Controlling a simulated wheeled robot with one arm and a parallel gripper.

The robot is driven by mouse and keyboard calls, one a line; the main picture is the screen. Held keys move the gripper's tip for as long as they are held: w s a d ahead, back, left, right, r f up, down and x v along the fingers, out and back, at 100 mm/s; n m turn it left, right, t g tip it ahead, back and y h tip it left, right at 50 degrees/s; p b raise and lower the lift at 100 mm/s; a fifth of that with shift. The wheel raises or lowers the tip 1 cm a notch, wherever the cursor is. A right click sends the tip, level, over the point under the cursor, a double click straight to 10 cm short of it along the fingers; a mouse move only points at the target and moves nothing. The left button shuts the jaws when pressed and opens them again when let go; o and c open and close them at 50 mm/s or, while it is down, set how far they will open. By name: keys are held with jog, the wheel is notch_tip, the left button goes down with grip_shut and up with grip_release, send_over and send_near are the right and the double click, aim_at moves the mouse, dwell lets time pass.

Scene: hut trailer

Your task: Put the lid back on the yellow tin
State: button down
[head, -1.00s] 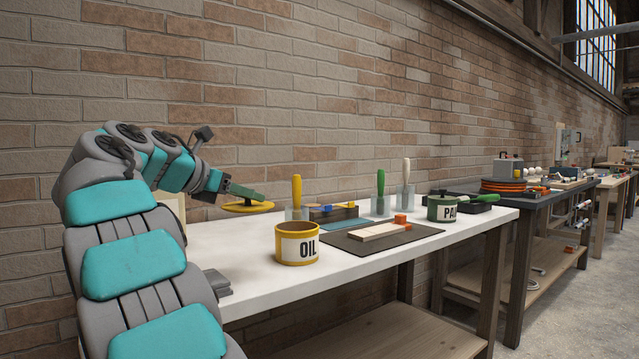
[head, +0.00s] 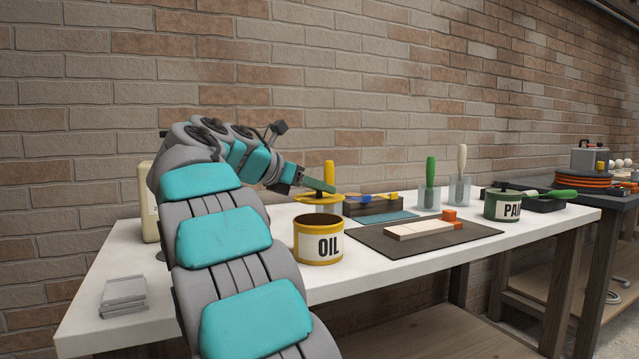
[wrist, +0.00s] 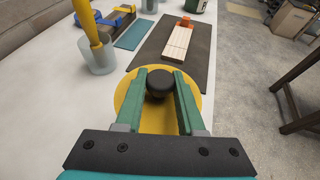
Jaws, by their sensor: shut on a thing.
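The yellow tin (head: 318,250), labelled OIL, stands upright and open on the white bench, its inside dark. My gripper (head: 322,187) is shut on the dark knob of the yellow lid (head: 316,199). The lid is held roughly level, just above the tin's rim in the head picture, with a gap between. Whether it is directly over the tin or somewhat behind it is hard to tell. In the wrist view the green fingers flank the black knob (wrist: 158,82) on the yellow lid (wrist: 155,122). The tin does not show there.
A dark mat (head: 375,236) with a pale wooden block (head: 420,230) lies right of the tin. Behind are glass holders with handled tools (head: 430,180) and a dark rack (head: 372,206). A green paint pot (head: 505,207) stands right; grey plates (head: 123,293) lie front left.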

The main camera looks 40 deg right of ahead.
aim_at(308, 200)
jog(key=shift+f+b, duration=0.65)
jog(key=shift+f, duration=1.2)
jog(key=shift+a+r+p, duration=0.1)
jog(key=shift+p, duration=1.3)
jog(key=shift+f, duration=0.2)
dwell(1.5)
grip_release()
dwell(0.6)
jog(key=shift+r, duration=0.1)
jog(key=shift+r, duration=3.4)
